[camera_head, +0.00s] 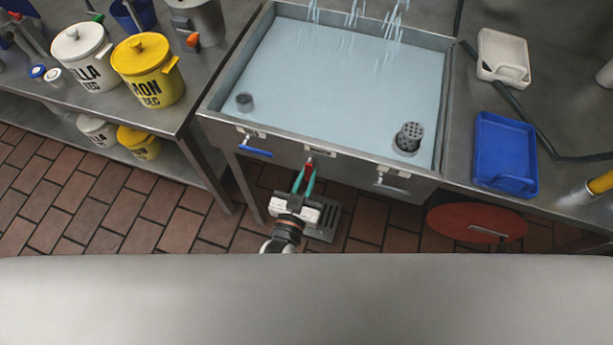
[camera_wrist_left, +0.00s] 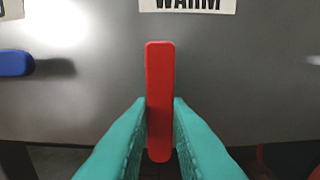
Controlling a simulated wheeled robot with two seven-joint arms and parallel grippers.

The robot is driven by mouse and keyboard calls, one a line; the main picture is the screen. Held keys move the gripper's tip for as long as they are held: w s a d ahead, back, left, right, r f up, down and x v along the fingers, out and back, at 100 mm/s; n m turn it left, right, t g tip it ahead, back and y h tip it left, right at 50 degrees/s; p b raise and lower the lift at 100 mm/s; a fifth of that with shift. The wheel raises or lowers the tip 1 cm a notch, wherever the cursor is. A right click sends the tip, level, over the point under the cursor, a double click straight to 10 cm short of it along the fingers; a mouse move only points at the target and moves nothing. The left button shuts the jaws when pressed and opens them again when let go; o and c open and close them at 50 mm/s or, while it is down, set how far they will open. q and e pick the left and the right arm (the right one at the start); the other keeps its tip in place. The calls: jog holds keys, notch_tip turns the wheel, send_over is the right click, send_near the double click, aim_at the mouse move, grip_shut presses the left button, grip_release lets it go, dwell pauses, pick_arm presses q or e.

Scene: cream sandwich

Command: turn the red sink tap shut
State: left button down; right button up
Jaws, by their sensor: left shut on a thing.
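The red tap handle (camera_wrist_left: 160,75) stands upright in the left wrist view, below a label reading WARM. My left gripper (camera_wrist_left: 160,125) has its two teal fingers shut on the lower part of the handle, one on each side. In the head view, the red tap (camera_head: 309,162) shows as a small red tip on the sink's front panel. My left gripper (camera_head: 304,182) reaches up to it from below and hides most of it. The sink (camera_head: 208,110) is full of water, with streams falling in at its back. My right gripper is not in view.
A blue tap handle (camera_head: 256,151) is left of the red one, and a grey handle (camera_head: 391,188) is to the right. A blue tray (camera_head: 505,150) and a white tray (camera_head: 503,57) lie on the right counter. Labelled canisters (camera_head: 147,72) stand on the left table.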

aim_at(326, 163)
pick_arm(q)
jog(key=shift+s+d+n, duration=0.1)
jog(key=shift+d+n, duration=0.1)
jog(key=shift+n, duration=0.6)
jog(key=shift+s+d+r+n, duration=0.1)
jog(key=shift+d+n, duration=0.1)
jog(key=shift+n, duration=0.4)
jog(key=shift+d+r+n, duration=0.1)
jog(key=shift+d+n, duration=0.1)
jog(key=shift+n, duration=0.4)
jog(key=n, duration=0.3)
jog(key=d+n, duration=0.1)
jog(key=shift+s+d+r+n+p, duration=0.1)
jog(key=shift+s+r+n+p, duration=0.1)
jog(key=shift+r+n+p, duration=0.15)
jog(key=n, duration=0.1)
jog(key=r+n, duration=0.1)
jog(key=n, duration=0.3)
jog(key=shift+s+d+r, duration=0.15)
jog(key=shift+d, duration=0.25)
jog(key=shift+d+r+n, duration=0.1)
jog(key=shift+r+n, duration=0.2)
jog(key=shift+n, duration=0.75)
jog(key=shift+r+n, duration=0.3)
jog(key=shift+n, duration=0.7)
jog(key=c, duration=1.4)
grip_release()
jog(key=shift+o, duration=0.2)
